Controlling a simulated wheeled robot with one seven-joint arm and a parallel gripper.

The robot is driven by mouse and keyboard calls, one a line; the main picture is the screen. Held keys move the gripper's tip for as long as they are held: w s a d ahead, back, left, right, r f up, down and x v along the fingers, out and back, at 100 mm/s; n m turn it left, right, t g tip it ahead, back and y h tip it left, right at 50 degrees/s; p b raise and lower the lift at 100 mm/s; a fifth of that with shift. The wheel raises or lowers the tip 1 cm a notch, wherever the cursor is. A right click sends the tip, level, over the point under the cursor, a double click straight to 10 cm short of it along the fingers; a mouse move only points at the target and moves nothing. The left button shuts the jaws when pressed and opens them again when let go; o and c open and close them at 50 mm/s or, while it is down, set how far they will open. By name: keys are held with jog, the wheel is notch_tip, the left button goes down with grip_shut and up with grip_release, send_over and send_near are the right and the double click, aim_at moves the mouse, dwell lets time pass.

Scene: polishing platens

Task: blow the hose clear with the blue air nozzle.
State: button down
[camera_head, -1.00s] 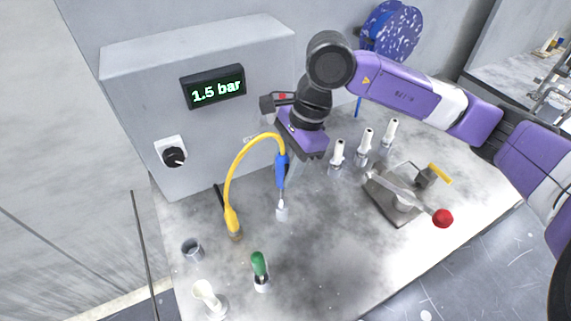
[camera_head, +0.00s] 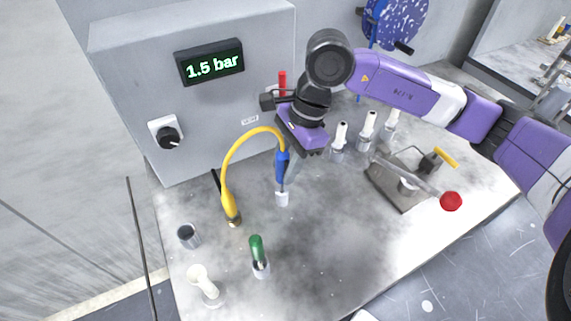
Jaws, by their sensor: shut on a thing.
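The blue air nozzle (camera_head: 282,166) is upright near the middle of the bench in the head view, pointing down. Its narrow tip is over or in a small white-grey cup (camera_head: 282,199) on the bench; I cannot tell how far in. A yellow hose (camera_head: 240,148) arches from its top over to a thicker yellow end (camera_head: 232,206) standing on the bench to the left. My gripper (camera_head: 290,166) comes down from the upper right and is shut on the blue nozzle. Its fingers are partly hidden behind the nozzle.
A grey cabinet has a display (camera_head: 210,63) reading 1.5 bar and a black knob (camera_head: 168,137). Several white-topped fittings, a green-topped one (camera_head: 258,254), a white one (camera_head: 205,284) and a grey cup (camera_head: 188,236) stand around. A red-balled lever clamp (camera_head: 402,186) is at right.

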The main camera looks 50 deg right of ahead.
jog(key=shift+f+b, duration=1.4)
jog(key=shift+b, duration=0.2)
jog(key=c, duration=0.9)
grip_release()
jog(key=shift+b+v, duration=0.75)
jog(key=shift+v, duration=3.05)
